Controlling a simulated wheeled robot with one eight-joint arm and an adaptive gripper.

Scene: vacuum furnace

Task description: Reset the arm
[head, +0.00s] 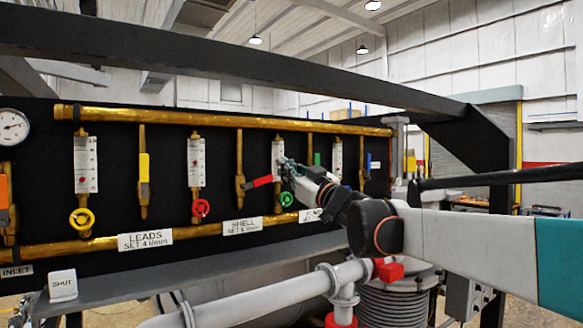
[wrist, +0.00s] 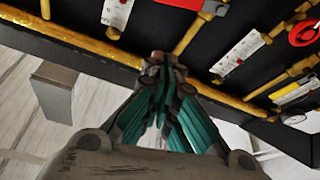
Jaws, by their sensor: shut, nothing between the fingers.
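My gripper (head: 287,165) is shut and empty. In the head view my arm reaches in from the right, and the gripper is in front of the black panel, by the flowmeter tube (head: 278,158) and the red-handled valve (head: 260,181). Whether it touches either cannot be told. In the wrist view the closed fingertips (wrist: 163,62) lie over the brass pipe (wrist: 75,45) at the panel's edge. A red handle (wrist: 185,3) shows at the top of that view.
The panel carries a gauge (head: 12,126), a yellow knob (head: 81,219), a red knob (head: 201,208) and a green knob (head: 287,199). A SHUT tag (head: 63,285) stands on the grey ledge. A dark frame beam (head: 250,65) crosses above. A grey pipe (head: 260,298) and bellows (head: 395,305) lie below.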

